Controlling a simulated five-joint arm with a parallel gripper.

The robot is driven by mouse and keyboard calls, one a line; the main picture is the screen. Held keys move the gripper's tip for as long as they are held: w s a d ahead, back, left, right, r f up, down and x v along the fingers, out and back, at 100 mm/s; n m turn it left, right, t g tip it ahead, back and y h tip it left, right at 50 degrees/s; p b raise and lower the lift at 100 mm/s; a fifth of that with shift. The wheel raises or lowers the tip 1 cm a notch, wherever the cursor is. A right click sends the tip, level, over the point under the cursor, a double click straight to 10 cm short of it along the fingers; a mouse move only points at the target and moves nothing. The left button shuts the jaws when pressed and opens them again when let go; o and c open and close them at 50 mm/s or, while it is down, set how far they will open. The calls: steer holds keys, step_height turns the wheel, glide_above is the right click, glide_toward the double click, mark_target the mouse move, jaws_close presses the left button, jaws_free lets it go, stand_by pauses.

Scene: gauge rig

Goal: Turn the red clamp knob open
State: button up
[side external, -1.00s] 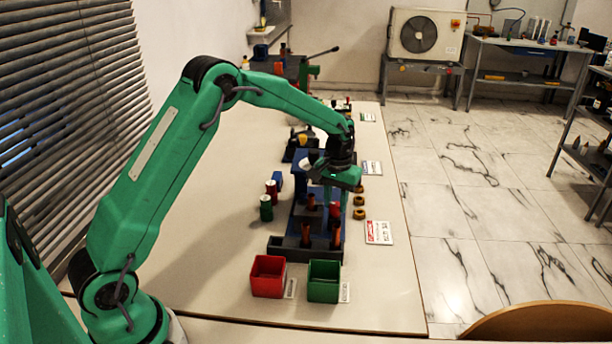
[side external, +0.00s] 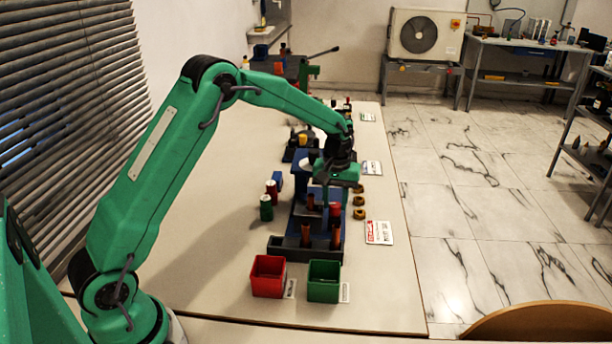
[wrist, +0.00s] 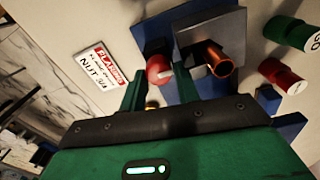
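The red clamp knob (wrist: 158,68) is round with a pale pointer mark, on the blue base beside a grey block (wrist: 232,32) holding a copper tube (wrist: 216,58). In the side view, the red knob (side external: 335,209) shows just below my gripper (side external: 332,196). In the wrist view, my gripper (wrist: 160,86) is open, its two fingers apart with the knob in line with the gap between them. I see no contact, but the depth between fingertips and knob is hard to judge.
A flaring nut sign (wrist: 97,66) lies beside the rig. Red (side external: 272,187) and green (side external: 266,208) cylinders stand left of it. A red bin (side external: 267,276) and green bin (side external: 324,281) stand in front. Brass nuts (side external: 359,201) lie to the right.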

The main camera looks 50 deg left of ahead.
steer(key=o, duration=0.3)
steer(key=shift+a, duration=0.1)
steer(key=shift+m, duration=0.3)
